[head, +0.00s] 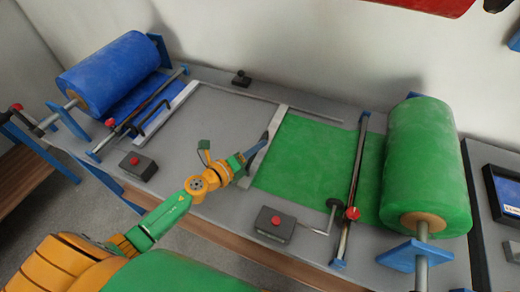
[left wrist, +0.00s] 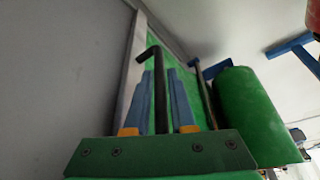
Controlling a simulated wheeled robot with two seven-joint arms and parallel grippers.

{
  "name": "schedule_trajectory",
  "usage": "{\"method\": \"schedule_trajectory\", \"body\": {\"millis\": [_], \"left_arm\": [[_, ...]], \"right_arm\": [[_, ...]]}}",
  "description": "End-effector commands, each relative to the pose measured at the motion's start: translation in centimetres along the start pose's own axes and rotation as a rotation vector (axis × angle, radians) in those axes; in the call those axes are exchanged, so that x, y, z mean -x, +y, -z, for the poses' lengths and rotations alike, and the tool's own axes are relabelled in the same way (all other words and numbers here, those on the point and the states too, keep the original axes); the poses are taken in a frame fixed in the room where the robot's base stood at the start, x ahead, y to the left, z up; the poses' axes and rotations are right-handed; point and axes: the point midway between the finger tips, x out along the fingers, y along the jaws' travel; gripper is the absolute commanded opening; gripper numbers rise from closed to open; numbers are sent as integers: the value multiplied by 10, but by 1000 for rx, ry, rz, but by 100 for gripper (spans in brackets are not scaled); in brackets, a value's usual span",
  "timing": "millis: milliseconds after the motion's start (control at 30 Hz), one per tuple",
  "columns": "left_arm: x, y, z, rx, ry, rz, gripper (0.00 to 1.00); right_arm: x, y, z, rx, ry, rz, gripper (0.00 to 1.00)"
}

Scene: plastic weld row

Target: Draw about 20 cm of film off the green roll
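The green roll (head: 425,165) sits on its spindle at the right of the bench; it also shows in the left wrist view (left wrist: 253,112). Green film (head: 310,160) lies flat from the roll leftward, under a cross rod, to a pale pull bar (head: 266,150). My left gripper (head: 262,146) is at that bar. In the left wrist view the bar's black bent handle (left wrist: 158,95) stands between my two blue fingers (left wrist: 162,100), which look closed on it. The handle is hidden behind the gripper in the head view. My right gripper is not in view.
A blue roll (head: 108,73) with its own film and pull bar (head: 165,108) stands at the left. A crank (head: 328,218) and a grey box with a red button (head: 275,224) sit at the front edge. The grey bench (head: 222,124) between the two bars is clear.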

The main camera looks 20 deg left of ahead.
Motion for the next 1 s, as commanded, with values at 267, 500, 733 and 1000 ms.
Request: {"method": "schedule_trajectory", "body": {"millis": [267, 500, 733, 1000], "left_arm": [[0, 0, 1, 1, 4, 0, 47], [18, 1, 2, 1, 6, -2, 47], [57, 3, 2, 2, 5, -2, 47], [71, 1, 1, 1, 3, -1, 47]], "right_arm": [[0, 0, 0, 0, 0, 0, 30], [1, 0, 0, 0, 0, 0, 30], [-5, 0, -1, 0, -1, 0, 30], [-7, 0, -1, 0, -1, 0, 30]]}}
